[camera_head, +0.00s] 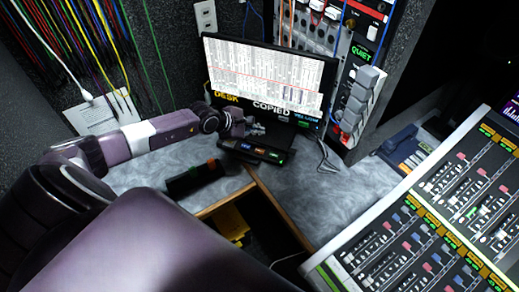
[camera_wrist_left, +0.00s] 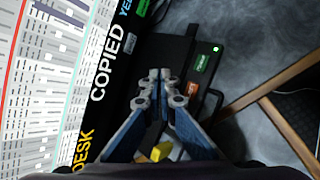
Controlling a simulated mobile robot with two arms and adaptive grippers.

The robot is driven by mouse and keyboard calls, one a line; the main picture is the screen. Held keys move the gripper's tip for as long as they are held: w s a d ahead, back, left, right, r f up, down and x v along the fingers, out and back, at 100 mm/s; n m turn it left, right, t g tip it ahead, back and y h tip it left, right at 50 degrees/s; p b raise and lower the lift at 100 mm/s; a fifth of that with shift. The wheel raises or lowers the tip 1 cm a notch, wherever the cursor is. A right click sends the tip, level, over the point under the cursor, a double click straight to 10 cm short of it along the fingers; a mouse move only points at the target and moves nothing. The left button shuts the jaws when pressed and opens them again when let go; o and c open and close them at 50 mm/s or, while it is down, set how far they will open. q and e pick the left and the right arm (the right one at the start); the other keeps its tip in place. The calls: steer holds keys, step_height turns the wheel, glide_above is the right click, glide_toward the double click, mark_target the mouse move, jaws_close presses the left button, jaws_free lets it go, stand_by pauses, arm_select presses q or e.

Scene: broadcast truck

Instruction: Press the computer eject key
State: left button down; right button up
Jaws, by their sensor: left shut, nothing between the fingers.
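The computer monitor (camera_head: 262,72) stands at the back of the desk, its screen lit with a table and the words DESK and COPIED. In front of it lies a dark key panel (camera_head: 252,152) with small coloured keys. In the left wrist view a green key (camera_wrist_left: 201,62) and an orange-red key (camera_wrist_left: 192,90) show on it; their lettering is too small to read, so I cannot tell which is eject. My left gripper (camera_head: 258,129) is shut and empty, between the monitor's foot and the panel. Its fingertips (camera_wrist_left: 160,75) meet over dark surface beside the keys; contact is unclear. My right gripper is not in view.
A mixing console (camera_head: 425,235) fills the lower right. A rack with a QUIET sign (camera_head: 361,51) stands right of the monitor. A black item (camera_head: 190,182) lies on the grey desk (camera_head: 330,190) to the left. Cables hang at the upper left.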

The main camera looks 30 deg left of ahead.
mark_target(260, 151)
arm_select(q)
step_height(260, 151, down, 8)
steer(key=b, duration=0.6)
steer(key=shift+f, duration=0.1)
stand_by(0.5)
stand_by(0.5)
steer(key=shift+f+b, duration=0.4)
steer(key=shift+f+b, duration=0.4)
stand_by(0.5)
steer(key=shift+r, duration=0.1)
steer(key=shift+r+p, duration=0.7)
steer(key=shift+r, duration=0.05)
